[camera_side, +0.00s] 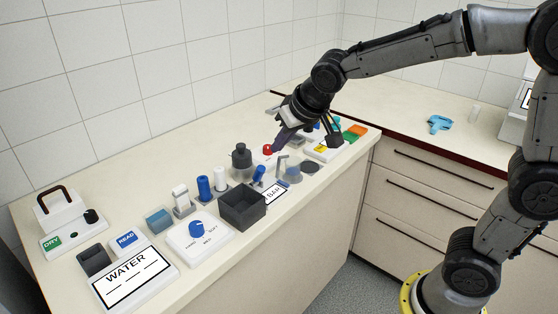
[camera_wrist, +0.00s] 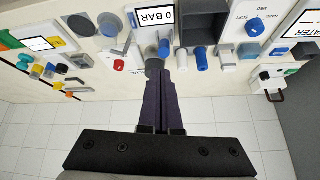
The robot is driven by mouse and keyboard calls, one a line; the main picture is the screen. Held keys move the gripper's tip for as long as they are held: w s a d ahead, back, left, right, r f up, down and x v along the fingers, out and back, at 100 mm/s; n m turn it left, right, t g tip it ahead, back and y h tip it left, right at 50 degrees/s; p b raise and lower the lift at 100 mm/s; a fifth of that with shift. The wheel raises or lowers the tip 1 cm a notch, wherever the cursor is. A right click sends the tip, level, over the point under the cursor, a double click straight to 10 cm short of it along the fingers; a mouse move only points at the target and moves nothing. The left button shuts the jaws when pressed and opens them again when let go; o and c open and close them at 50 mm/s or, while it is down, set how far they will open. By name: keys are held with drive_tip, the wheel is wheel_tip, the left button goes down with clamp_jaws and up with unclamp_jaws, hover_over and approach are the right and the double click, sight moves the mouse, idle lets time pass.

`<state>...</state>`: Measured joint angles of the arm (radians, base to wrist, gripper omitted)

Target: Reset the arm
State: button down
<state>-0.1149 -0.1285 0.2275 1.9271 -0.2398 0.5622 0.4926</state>
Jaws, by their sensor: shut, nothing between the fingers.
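My gripper (camera_side: 280,143) is above the counter, near its inner corner. In the wrist view its two dark purple fingers (camera_wrist: 162,78) lie close together, shut with nothing between them. In that view the fingertips overlap a dark grey knobbed cylinder (camera_wrist: 154,66). The same dark cylinder (camera_side: 241,160) stands left of my gripper in the side view. A red button (camera_side: 268,150) shows just by the fingertips in the side view, and it also shows in the wrist view (camera_wrist: 119,65). I cannot tell the exact height of the fingers above these.
The counter (camera_side: 130,170) carries an open dark box (camera_side: 242,207), a WATER panel (camera_side: 130,275), a blue knob unit (camera_side: 197,235) and blue and white cylinders. A tiled wall runs behind.

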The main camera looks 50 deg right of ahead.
drive_tip(key=s+d+r+t, duration=0.1)
drive_tip(key=s+r, duration=0.2)
drive_tip(key=s, duration=0.3)
drive_tip(key=s+d+r, duration=0.2)
drive_tip(key=s+r, duration=0.1)
drive_tip(key=s, duration=0.2)
drive_tip(key=s+f+n+g, duration=0.1)
drive_tip(key=s+f, duration=0.2)
drive_tip(key=s, duration=0.4)
drive_tip(key=s+a+f+n+g, duration=0.1)
drive_tip(key=s+f, duration=0.2)
drive_tip(key=s, duration=0.4)
drive_tip(key=shift+f+y, duration=0.3)
drive_tip(key=shift+y, duration=0.1)
